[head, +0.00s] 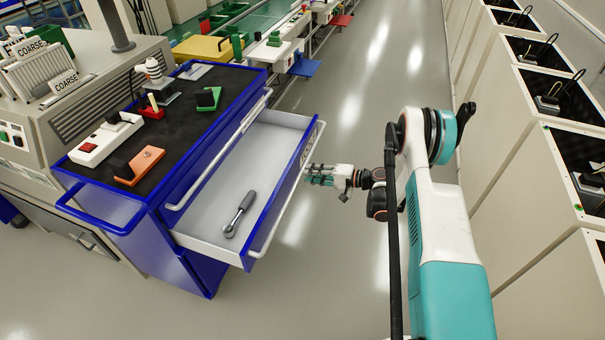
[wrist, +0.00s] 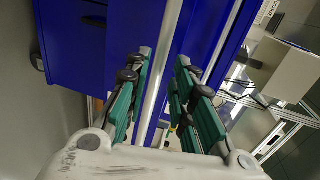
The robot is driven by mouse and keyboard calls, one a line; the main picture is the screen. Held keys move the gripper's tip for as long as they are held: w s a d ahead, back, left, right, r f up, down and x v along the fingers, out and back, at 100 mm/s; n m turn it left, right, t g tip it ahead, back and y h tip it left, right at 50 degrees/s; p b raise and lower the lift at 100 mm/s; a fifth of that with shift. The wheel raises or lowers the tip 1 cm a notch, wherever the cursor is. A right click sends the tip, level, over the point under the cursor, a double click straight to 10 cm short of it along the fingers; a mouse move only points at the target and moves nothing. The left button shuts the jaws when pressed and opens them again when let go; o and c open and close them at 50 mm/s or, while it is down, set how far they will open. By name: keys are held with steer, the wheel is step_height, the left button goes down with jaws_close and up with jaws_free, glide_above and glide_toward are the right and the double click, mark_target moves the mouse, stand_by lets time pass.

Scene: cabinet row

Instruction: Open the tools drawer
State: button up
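The top drawer (head: 215,180) of the blue tool cart is pulled well out, and its light grey inside shows. A ratchet-like tool (head: 239,213) with a dark handle lies in it. A pale bar handle (head: 281,203) runs along the drawer's front; a small label there is too small to read. My gripper (head: 308,175) is at the outer side of this front, around its middle. In the wrist view my gripper (wrist: 163,60) has its green-padded fingers apart. The bar handle (wrist: 158,80) passes between them, with gaps visible beside it.
The cart top (head: 190,105) holds a red-buttoned box (head: 105,138), an orange block (head: 139,166) and a green-and-black block (head: 208,99). A row of pale cabinets (head: 520,130) stands on the right. The aisle floor (head: 345,110) between is clear.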

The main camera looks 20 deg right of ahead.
steer(key=v, duration=0.7)
stand_by(0.3)
steer(key=s+a+r+n+g+h, duration=0.15)
steer(key=a+r, duration=0.25)
steer(key=r, duration=0.7)
steer(key=a+r+g+h, duration=0.1)
steer(key=a+r+h, duration=0.2)
steer(key=r, duration=0.8)
steer(key=s+a+r+n+g+h+p, duration=0.1)
steer(key=s+a+r+h, duration=0.15)
steer(key=s+r, duration=0.55)
steer(key=s+a+r+n+h, duration=0.25)
steer(key=s+r, duration=0.35)
steer(key=s, duration=0.5)
steer(key=s+d+n+t+h+b, duration=0.1)
steer(key=s+d+t+h, duration=0.1)
steer(key=s, duration=1.1)
steer(key=shift+s+d+f+n+h, duration=0.2)
steer(key=shift+f+n+h, duration=0.25)
steer(key=shift+h, duration=0.3)
